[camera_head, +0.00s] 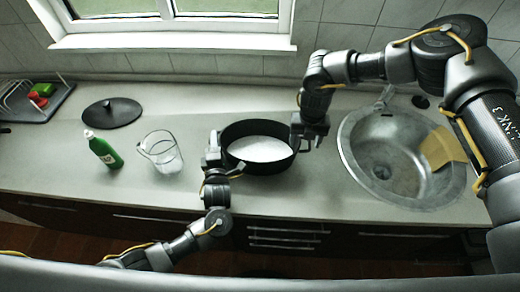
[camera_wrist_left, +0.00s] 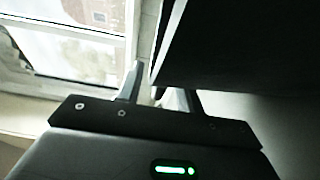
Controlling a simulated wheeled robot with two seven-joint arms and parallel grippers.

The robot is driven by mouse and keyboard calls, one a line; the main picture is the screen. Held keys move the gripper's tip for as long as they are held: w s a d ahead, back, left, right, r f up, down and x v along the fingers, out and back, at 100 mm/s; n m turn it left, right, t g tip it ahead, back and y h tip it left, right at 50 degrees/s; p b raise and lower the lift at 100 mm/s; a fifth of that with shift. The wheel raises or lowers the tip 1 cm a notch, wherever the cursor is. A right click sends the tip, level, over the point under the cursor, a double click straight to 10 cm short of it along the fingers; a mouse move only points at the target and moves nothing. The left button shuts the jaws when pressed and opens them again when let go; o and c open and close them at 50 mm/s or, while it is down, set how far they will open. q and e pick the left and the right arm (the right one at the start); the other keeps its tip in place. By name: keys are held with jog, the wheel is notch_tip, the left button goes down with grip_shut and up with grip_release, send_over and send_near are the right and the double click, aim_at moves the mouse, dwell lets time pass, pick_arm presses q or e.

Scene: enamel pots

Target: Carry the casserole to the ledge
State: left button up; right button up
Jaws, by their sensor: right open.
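The casserole (camera_head: 232,163) is a black round pot with a pale inside, upright on the counter. My left gripper (camera_head: 212,150) is at its left side. In the left wrist view, the gripper's fingers (camera_wrist_left: 155,88) stand apart, close to a large dark surface that appears to be the casserole (camera_wrist_left: 220,50). That surface partly covers one finger, and I cannot tell whether a handle is gripped. My right gripper (camera_head: 309,138) is open at the casserole's right side; whether it touches the handle is unclear. The ledge (camera_head: 170,41) appears to be the white sill below the window.
A glass jug (camera_head: 161,152), a green bottle (camera_head: 103,149) and a dark lid (camera_head: 112,112) stand or lie to the left. A rack (camera_head: 38,103) is at far left. The sink (camera_head: 375,170) is to the right. Counter behind the casserole is clear.

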pick_arm(q)
jog(key=shift+w+f, duration=0.1)
jog(key=shift+w, duration=0.25)
pick_arm(e)
jog(key=shift+w+f, duration=0.2)
jog(key=shift+f, duration=0.05)
pick_arm(q)
jog(key=shift+s+d, duration=0.1)
jog(key=shift+s, duration=0.1)
pick_arm(e)
jog(key=shift+s+r, duration=0.15)
jog(key=shift+s, duration=0.1)
pick_arm(q)
jog(key=shift+s, duration=0.1)
jog(key=shift+c, duration=1.1)
pick_arm(e)
jog(key=shift+c, duration=1.2)
pick_arm(q)
jog(key=c, duration=0.5)
pick_arm(e)
jog(key=c, duration=0.5)
pick_arm(q)
grip_shut()
pick_arm(e)
grip_shut()
jog(key=shift+d, duration=0.1)
pick_arm(q)
jog(key=shift+f, duration=0.1)
